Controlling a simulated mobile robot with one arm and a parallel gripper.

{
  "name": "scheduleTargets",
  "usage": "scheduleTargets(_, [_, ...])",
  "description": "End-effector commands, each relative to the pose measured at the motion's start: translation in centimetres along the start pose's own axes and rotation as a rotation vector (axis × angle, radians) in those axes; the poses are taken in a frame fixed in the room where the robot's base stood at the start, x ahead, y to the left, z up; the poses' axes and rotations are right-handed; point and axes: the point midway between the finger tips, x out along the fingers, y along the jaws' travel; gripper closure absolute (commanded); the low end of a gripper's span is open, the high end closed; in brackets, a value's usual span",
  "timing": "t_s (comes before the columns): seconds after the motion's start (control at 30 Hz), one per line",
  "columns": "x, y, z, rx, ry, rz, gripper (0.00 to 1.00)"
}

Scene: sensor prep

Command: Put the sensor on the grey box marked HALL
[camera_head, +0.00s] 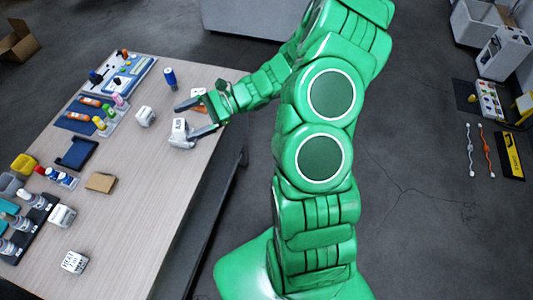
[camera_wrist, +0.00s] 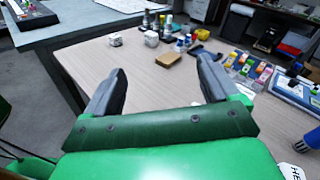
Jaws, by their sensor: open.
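A second pale box (camera_head: 146,116) stands left of the gripper. Two more, a box (camera_head: 62,216) and a lettered box (camera_head: 74,262), stand at the near left. I cannot read HALL on any.
A panel board (camera_head: 142,70) lies at the far end. The table's near right is clear.

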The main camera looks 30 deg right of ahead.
Motion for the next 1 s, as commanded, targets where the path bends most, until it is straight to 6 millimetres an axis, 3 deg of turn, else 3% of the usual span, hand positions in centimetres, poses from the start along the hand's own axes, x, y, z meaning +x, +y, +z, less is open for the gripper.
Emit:
scheduleTargets(0.2, [1.7, 2.3, 4.5, -0.134, 0.040, 0.165, 0.11])
scheduleTargets(0.5, [2.9, 6.4, 9.3, -0.299, 0.107, 0.385, 0.11])
scheduleTargets(1.0, [1.7, 13.3, 14.7, -0.555, 0.263, 0.730, 0.11])
